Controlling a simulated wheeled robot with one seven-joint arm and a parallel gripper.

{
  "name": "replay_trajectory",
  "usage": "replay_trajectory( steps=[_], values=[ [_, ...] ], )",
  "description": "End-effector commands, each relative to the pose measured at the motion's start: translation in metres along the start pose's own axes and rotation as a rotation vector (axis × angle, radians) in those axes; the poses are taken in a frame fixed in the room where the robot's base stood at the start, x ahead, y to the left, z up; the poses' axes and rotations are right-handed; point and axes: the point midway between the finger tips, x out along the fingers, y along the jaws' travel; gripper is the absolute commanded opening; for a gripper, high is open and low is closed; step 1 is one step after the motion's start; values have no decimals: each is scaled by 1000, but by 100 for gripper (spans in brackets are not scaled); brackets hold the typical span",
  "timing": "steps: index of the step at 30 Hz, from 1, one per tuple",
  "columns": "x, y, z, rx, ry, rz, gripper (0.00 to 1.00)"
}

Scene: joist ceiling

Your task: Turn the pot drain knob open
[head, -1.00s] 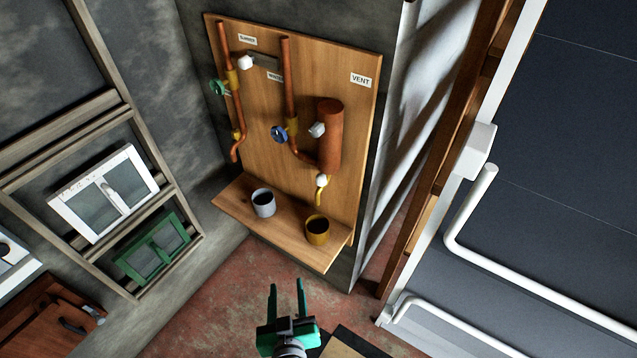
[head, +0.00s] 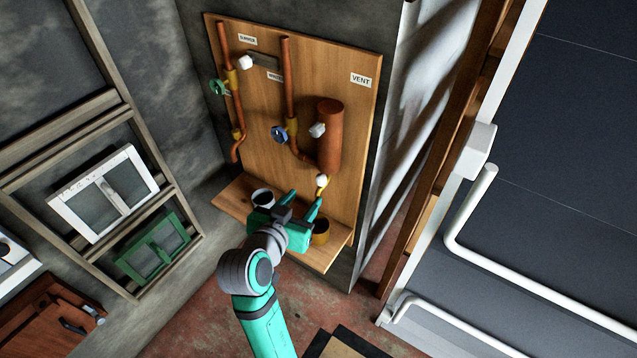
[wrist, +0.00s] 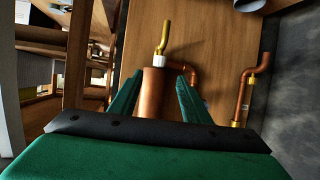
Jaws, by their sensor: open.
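The copper pot (head: 331,135) is an upright cylinder on the wooden board. A white knob (head: 321,181) sits on the brass drain spout (head: 324,190) just below it. My gripper (head: 305,201) is open and empty in front of the shelf, its fingers pointing towards the board, just below the knob in the picture. The wrist view looks upside down; there the pot (wrist: 152,95) shows between the open fingers (wrist: 160,77), with the white knob (wrist: 159,61) and brass spout (wrist: 164,37) above it. The knob appears apart from both fingers.
A grey mug (head: 263,197) and a yellow mug (head: 320,238) stand on the shelf (head: 232,192), partly hidden by my gripper. A wall (head: 385,150) borders the board's right.

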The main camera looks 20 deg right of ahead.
Motion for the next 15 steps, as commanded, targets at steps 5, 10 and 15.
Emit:
replay_trajectory(
  steps=[5,10,15],
  values=[
    [18,1,0,0,-2,4,43],
    [48,1,0,0,-1,4,43],
    [77,1,0,0,-1,3,43]
  ],
)
